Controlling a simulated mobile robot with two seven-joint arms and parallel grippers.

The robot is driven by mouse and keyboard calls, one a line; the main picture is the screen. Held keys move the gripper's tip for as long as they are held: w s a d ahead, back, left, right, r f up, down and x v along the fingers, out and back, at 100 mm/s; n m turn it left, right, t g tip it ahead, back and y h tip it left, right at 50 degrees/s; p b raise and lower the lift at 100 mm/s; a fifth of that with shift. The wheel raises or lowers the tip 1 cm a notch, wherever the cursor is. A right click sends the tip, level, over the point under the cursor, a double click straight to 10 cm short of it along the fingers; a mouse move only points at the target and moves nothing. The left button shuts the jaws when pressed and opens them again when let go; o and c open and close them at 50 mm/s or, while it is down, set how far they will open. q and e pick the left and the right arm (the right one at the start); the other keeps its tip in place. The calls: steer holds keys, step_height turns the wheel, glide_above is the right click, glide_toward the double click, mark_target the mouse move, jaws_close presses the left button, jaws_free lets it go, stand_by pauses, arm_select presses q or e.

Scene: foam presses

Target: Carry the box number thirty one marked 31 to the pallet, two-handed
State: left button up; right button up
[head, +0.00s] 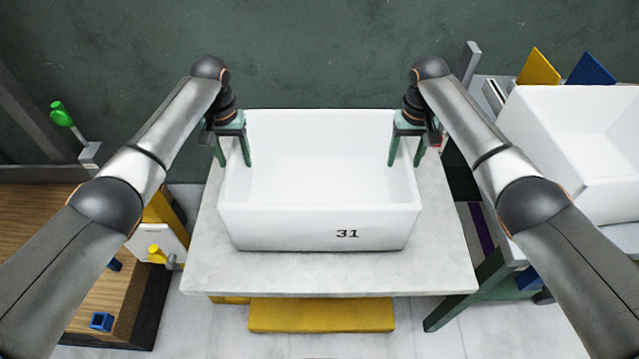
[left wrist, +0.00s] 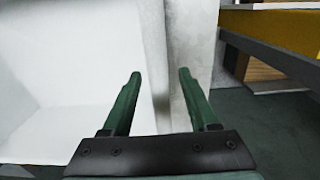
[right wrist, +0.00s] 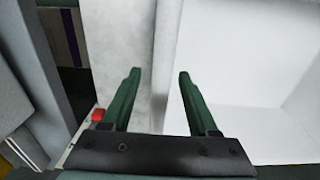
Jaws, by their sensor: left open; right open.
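The white open box marked 31 (head: 320,228) sits upright on a pale grey table (head: 330,278), its number on the near wall. It looks empty. My left gripper (head: 233,163) is open at the box's left wall, one finger inside and one outside. The left wrist view shows that wall (left wrist: 153,60) between the open fingers (left wrist: 160,75). My right gripper (head: 404,163) is open at the right wall in the same way. The right wrist view shows that wall (right wrist: 165,55) between its fingers (right wrist: 159,75). I cannot tell whether any finger touches the wall. I see no clear pallet.
Another white box (head: 585,150) stands at the right, with yellow and blue panels (head: 540,68) behind it. A wooden bench (head: 35,230) is at the left, near a green-knobbed lever (head: 62,115). A yellow block (head: 320,315) lies low at the table's front.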

arm_select(q)
steer(key=shift+f, duration=1.05)
arm_select(e)
steer(key=shift+f, duration=1.05)
arm_select(q)
steer(key=shift+c, duration=0.3)
arm_select(e)
steer(key=shift+c, duration=0.3)
arm_select(q)
jaws_close()
arm_select(e)
jaws_close()
